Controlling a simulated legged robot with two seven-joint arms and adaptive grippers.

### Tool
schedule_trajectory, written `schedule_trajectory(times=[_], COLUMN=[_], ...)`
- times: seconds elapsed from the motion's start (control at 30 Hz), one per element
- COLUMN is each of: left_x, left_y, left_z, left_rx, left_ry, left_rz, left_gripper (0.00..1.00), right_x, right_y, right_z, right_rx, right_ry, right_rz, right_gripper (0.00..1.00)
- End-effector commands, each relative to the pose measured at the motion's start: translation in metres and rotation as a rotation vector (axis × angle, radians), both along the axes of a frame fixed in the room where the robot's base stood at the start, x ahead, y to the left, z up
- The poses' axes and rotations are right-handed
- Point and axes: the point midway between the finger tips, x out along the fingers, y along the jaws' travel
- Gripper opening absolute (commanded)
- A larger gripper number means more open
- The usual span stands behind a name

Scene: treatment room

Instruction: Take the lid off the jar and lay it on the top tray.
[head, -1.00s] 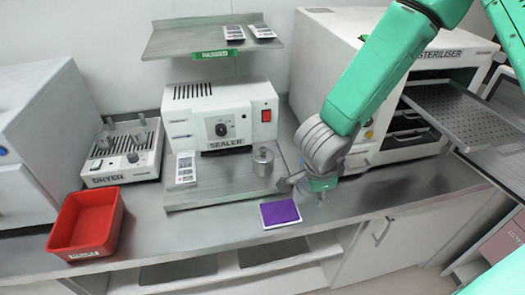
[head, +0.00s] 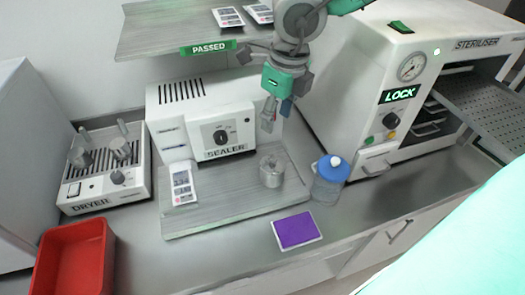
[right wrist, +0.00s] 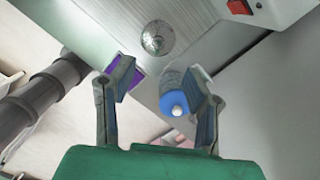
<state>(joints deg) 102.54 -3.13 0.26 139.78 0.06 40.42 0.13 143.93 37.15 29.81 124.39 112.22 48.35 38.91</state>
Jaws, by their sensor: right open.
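The jar (head: 328,188) is clear with a blue lid (head: 333,168) on top. It stands upright on the metal counter, right of the sealer's board. My right gripper (head: 277,112) is open and empty, above and left of the jar in the head view. In the right wrist view the blue lid (right wrist: 173,103) shows between the open fingers (right wrist: 162,88), close to the right-hand one, which hides part of the jar (right wrist: 173,77). The perforated top tray (head: 490,108) sticks out of the open steriliser. My left gripper is not in view.
A metal pot (head: 271,171) stands on the sealer's board (head: 232,208). A purple pad (head: 296,230) lies in front. The sealer (head: 205,125), dryer (head: 105,170), red bin (head: 75,262) and PASSED shelf (head: 165,30) are to the left. The steriliser (head: 345,95) stands behind the jar.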

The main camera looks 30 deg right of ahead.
Motion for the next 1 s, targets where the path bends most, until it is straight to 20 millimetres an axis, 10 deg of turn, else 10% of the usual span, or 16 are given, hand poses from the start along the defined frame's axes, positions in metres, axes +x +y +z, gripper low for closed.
schedule_trajectory(times=[0.33, 1.0], left_x=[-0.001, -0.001], left_y=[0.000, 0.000], left_z=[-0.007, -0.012], left_rx=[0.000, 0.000], left_ry=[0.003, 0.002], left_rz=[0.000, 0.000], left_gripper=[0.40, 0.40], right_x=[0.008, 0.012], right_y=[0.002, 0.001], right_z=[-0.067, -0.135], right_rx=[-0.003, -0.002], right_ry=[0.007, 0.005], right_rz=[0.002, 0.002], right_gripper=[0.43, 0.43])
